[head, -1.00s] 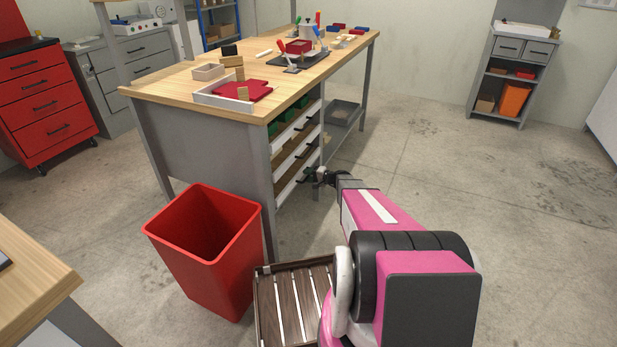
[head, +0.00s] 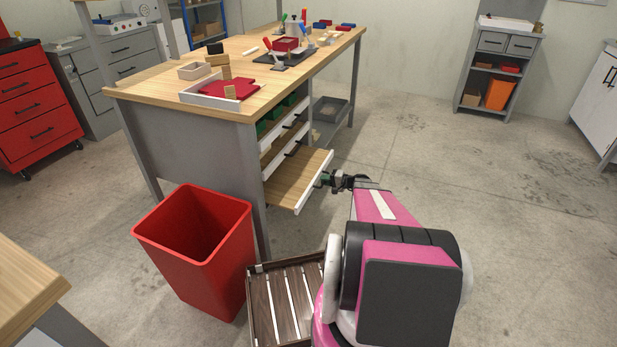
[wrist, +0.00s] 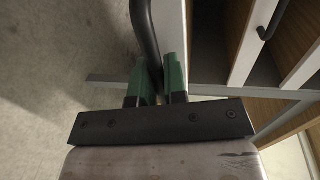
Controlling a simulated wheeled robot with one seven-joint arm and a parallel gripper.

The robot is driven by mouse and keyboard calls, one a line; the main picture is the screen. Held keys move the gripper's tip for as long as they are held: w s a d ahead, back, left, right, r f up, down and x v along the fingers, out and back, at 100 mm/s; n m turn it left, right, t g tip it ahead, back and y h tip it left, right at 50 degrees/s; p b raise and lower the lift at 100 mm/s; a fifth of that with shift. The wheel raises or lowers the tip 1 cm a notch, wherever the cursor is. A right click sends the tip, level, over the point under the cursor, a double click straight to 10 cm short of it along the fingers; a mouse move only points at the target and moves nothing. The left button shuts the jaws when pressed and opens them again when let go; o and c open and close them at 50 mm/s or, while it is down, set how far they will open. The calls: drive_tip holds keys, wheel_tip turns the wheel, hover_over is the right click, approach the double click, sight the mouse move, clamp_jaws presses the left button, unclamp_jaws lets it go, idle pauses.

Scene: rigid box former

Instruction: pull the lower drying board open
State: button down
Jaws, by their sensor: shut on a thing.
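The lower drying board (head: 290,182) is a wooden board with a white front, low in the workbench (head: 190,150). It sticks out well past the boards above it. My gripper (head: 325,180) is at its front edge. In the wrist view my gripper's green fingers (wrist: 158,78) are shut on the board's dark bar handle (wrist: 145,35). The white board front (wrist: 172,40) runs just right of the fingers. The handle is mostly hidden by my gripper in the head view.
Two upper boards (head: 286,145) with dark handles stay inside the bench. A red bin (head: 200,245) stands at the bench's near corner. A slatted wooden crate (head: 285,300) lies on the floor beside my base. The floor to the right is clear.

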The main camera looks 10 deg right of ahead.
drive_tip(key=f+v, duration=0.2)
drive_tip(key=v, duration=0.8)
drive_tip(key=f+v, duration=0.2)
drive_tip(key=v, duration=0.8)
drive_tip(key=shift+s+d, duration=0.4)
drive_tip(key=shift+f, duration=0.1)
drive_tip(key=c, duration=1.2)
unclamp_jaws()
drive_tip(key=v, duration=1)
drive_tip(key=shift+s+d, duration=0.25)
drive_tip(key=shift+d, duration=0.05)
